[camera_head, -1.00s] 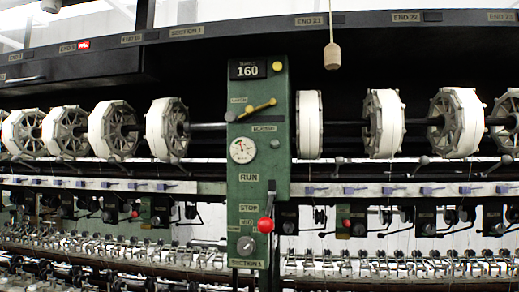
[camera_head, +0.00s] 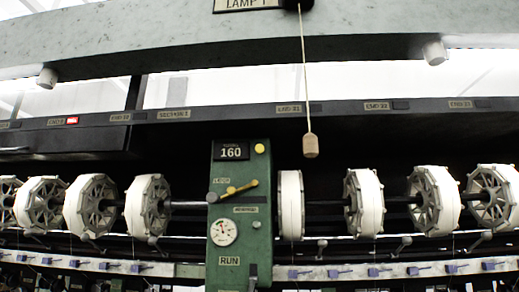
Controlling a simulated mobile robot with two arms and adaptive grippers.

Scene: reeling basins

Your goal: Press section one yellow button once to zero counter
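A green control panel (camera_head: 238,225) stands upright in the middle of the head view. A small round yellow button (camera_head: 260,148) sits just right of the counter. The panel's lower part is cut off by the bottom edge of the picture. Neither of my grippers is in view.
White reels (camera_head: 148,207) line a dark shaft on both sides of the panel. A wooden pull (camera_head: 310,146) hangs on a cord right of the panel's top. A grey beam (camera_head: 350,28) with a LAMP 1 label crosses above.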

